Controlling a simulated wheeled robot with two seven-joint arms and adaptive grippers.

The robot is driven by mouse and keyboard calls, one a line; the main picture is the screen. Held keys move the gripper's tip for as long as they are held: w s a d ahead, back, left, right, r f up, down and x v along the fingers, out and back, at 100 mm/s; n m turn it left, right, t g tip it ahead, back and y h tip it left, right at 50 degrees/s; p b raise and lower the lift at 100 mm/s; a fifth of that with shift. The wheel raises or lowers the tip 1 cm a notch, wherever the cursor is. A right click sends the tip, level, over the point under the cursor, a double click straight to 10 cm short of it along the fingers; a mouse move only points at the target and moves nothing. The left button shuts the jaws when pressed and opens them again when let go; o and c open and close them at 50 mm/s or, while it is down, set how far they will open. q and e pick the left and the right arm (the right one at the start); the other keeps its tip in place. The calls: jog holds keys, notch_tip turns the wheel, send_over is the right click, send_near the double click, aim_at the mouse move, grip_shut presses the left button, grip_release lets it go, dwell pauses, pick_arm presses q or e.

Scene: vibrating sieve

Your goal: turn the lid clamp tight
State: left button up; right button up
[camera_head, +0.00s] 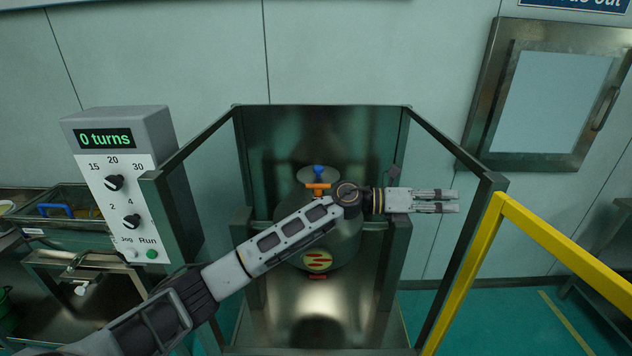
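A lid clamp (319,173) with a blue top and an orange part below it stands on a metal vessel (341,248). The vessel is inside an open-fronted metal frame, and a grey round plate shows behind the clamp. My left arm crosses in front of the vessel and hides part of it. My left gripper (456,200) is to the right of the clamp, apart from it and pointing right. Its two fingers lie close together with a narrow dark gap, and I see nothing held between them. My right gripper is not in view.
A control box (112,158) with knobs and a green button reads "0 turns" at the left. Metal posts (440,258) enclose the vessel. A yellow rail (562,252) runs along the right. A metal bench (85,290) stands at the lower left.

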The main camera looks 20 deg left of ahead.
pick_arm(q)
jog(key=m+g+y, duration=0.2)
notch_tip(320, 180, up, 9)
jog(key=m+y, duration=0.5)
jog(key=y, duration=1.2)
send_over(316, 185)
jog(key=s, duration=0.3)
jog(key=shift+w+d+f+t, duration=0.1)
jog(key=shift+w+d+t, duration=0.05)
jog(key=shift+d+t, duration=0.2)
jog(key=shift+f, duration=0.2)
jog(key=shift+p+x, duration=0.6)
jog(key=shift+x, duration=6.15)
jog(key=shift+d, duration=0.1)
grip_shut()
